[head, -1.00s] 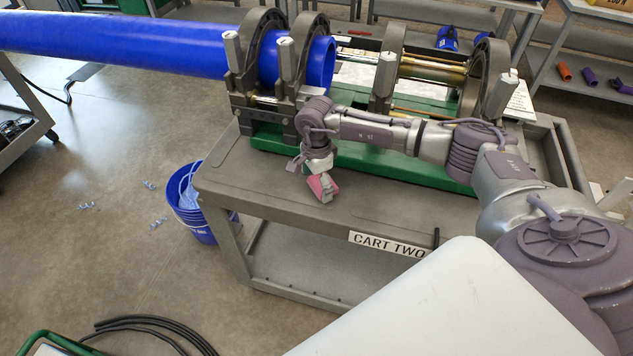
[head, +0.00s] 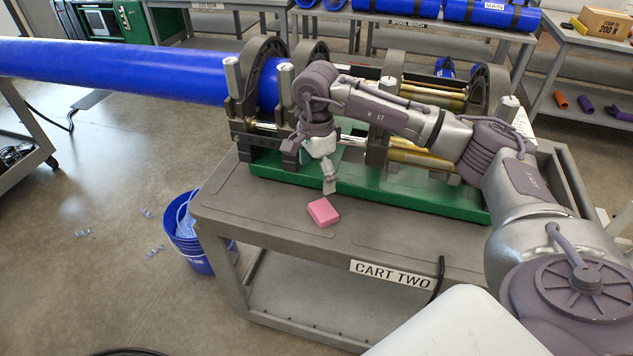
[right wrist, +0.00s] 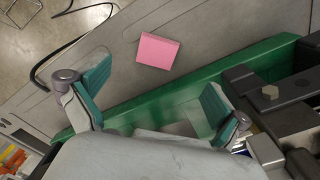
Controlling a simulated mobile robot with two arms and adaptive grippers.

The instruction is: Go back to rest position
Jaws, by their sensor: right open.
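The pink block (right wrist: 157,51) also shows beyond the fingertips in the right wrist view. My left gripper is in neither view.
The fusion machine's green base (head: 420,192) and clamp rings stand close behind my right arm. A long blue pipe (head: 120,68) runs left from the clamps. A blue bucket (head: 188,240) stands on the floor left of the cart. The cart's front left top is clear.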

